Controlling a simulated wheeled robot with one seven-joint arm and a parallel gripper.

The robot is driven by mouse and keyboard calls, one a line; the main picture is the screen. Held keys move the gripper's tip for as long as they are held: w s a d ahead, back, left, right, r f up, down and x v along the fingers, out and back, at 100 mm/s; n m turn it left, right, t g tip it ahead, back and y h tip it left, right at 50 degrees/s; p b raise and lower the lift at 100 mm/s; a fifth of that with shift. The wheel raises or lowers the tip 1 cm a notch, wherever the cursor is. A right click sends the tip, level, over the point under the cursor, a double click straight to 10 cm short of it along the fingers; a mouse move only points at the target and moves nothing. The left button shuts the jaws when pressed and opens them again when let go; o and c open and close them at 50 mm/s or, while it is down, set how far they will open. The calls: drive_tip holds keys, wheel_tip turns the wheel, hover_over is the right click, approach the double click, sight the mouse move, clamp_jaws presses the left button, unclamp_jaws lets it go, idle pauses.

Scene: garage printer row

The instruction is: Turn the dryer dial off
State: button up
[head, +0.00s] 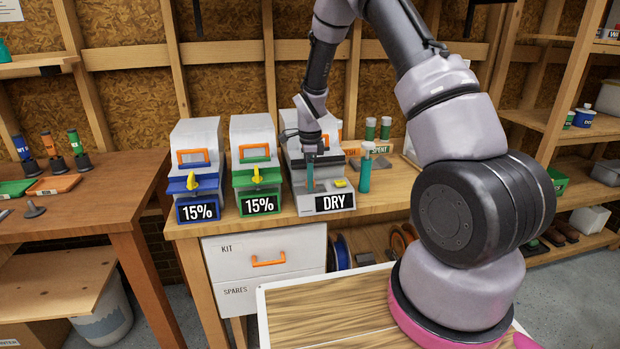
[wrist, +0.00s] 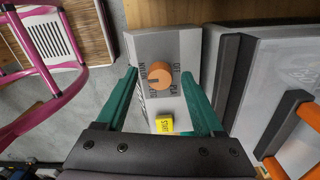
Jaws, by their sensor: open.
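The dryer (head: 303,203) is a grey box with a black "DRY" label, standing on the wooden bench. Its orange dial (wrist: 160,75) sits on the light grey front panel in the wrist view, with printed settings around it; a dark mark shows on its left part. A yellow start button (wrist: 165,126) is beside the dial. My gripper (wrist: 160,72) is open, with one teal finger on each side of the dial and visible gaps to it. In the head view my gripper (head: 311,176) hides the dial.
Two similar boxes marked 15%, one blue (head: 183,185) and one green (head: 243,179), stand left of the dryer. A teal bottle (head: 364,174) stands close on its right. A white drawer unit (head: 240,270) is below the bench (head: 200,231).

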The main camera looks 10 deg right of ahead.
clamp_jaws()
